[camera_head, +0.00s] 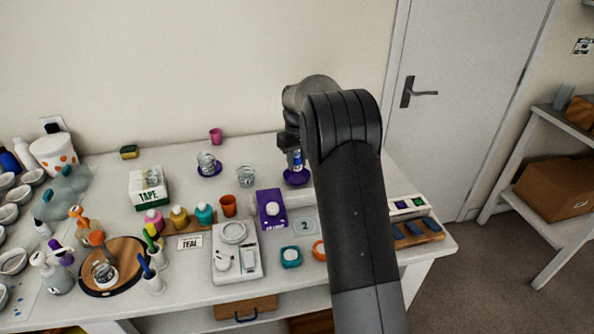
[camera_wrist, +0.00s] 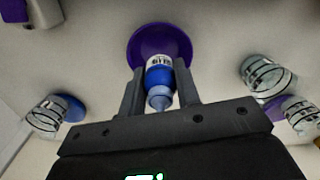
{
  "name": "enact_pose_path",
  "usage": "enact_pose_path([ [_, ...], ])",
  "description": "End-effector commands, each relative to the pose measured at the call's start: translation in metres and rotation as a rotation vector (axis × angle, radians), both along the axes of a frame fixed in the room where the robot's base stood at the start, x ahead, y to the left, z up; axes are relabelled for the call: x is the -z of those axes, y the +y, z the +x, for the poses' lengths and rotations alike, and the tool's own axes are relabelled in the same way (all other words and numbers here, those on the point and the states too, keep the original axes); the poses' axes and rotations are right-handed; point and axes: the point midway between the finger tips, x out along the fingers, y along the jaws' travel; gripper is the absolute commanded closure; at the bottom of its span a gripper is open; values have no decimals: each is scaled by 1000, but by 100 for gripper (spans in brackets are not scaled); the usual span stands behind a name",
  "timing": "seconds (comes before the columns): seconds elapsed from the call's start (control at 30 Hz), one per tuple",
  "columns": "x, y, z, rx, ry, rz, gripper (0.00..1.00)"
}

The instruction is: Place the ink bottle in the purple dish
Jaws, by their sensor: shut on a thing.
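The ink bottle (camera_head: 297,161) is small and blue with a white label and a pale tip. My gripper (camera_wrist: 160,92) is shut on it, with one finger on each side. In the wrist view the bottle (camera_wrist: 159,78) overlaps the purple dish (camera_wrist: 146,42), a round, empty-looking saucer. In the head view the purple dish (camera_head: 296,179) shows directly below the bottle, partly beside my arm. Whether the bottle's base touches the dish is hard to tell.
A clear cup (camera_head: 207,160) stands on another purple saucer, with a second clear cup (camera_head: 246,174) nearby. A purple box (camera_head: 265,212) lies nearer the front. In the wrist view a clear cup (camera_wrist: 45,117) stands by a blue saucer (camera_wrist: 71,107).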

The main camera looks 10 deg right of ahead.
Motion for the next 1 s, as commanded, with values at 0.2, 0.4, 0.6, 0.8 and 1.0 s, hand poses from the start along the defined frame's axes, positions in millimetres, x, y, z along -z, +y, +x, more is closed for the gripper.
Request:
enact_pose_path([
  [0.2,28,0,0,0,2,-1,92],
  [0.4,39,0,0,-1,0,-1,92],
  [0.6,40,0,0,0,0,0,92],
  [0.8,41,0,0,0,0,-1,61],
  [1.0,41,-1,0,0,0,-1,61],
])
